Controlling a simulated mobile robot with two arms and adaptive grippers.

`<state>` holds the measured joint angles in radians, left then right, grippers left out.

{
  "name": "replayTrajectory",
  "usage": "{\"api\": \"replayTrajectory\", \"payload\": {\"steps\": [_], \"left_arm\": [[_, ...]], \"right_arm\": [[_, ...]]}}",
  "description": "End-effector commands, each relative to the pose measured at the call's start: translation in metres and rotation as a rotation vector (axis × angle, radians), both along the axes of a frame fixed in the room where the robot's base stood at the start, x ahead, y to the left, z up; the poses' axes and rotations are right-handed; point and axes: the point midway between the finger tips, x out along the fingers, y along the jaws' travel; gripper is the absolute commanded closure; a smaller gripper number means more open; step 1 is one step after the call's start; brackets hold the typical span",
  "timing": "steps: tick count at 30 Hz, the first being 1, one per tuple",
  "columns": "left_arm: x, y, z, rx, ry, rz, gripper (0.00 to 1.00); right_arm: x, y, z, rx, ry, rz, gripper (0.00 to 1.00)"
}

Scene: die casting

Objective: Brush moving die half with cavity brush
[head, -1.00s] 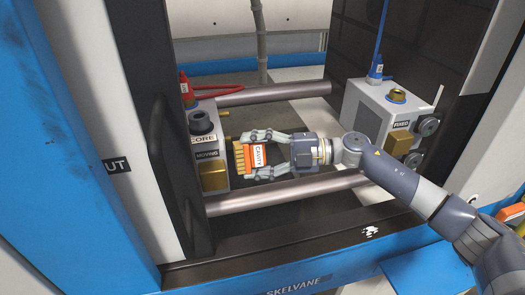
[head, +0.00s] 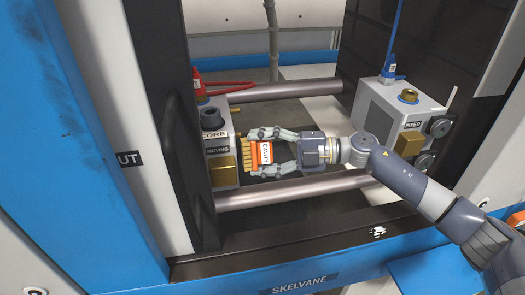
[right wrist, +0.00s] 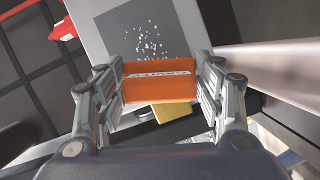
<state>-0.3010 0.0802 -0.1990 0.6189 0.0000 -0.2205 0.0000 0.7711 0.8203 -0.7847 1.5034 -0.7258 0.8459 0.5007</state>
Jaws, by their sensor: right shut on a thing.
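The moving die half (head: 221,143), a grey block labelled CORE and MOVING, stands at the left inside the machine. My right gripper (head: 268,151) is shut on the cavity brush (head: 265,154), an orange block with a white CAVITY label and tan bristles pointing left. The bristles are close to the die half's right-hand face; I cannot tell whether they touch. In the right wrist view the orange brush (right wrist: 160,83) sits between both fingers, and white specks show on the grey die face (right wrist: 135,30) beyond it. My left gripper is not in view.
The fixed die half (head: 390,110) stands at the right. Two steel tie bars (head: 290,189) run between the sides, in front of and behind the gripper. A red hose (head: 228,89) and the dark door frame (head: 178,150) flank the moving half.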

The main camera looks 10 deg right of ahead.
Motion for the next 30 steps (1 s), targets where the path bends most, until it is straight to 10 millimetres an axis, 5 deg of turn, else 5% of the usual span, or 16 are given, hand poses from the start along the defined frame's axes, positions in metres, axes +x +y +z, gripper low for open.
{"api": "replayTrajectory", "payload": {"steps": [23, 30], "left_arm": [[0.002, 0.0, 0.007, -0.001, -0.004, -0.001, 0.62], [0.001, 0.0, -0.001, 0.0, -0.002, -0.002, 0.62]], "right_arm": [[0.0, 0.015, 0.0, 0.0, 0.0, 0.001, 0.68], [0.016, 0.014, -0.001, 0.002, -0.002, 0.0, 0.68]]}}
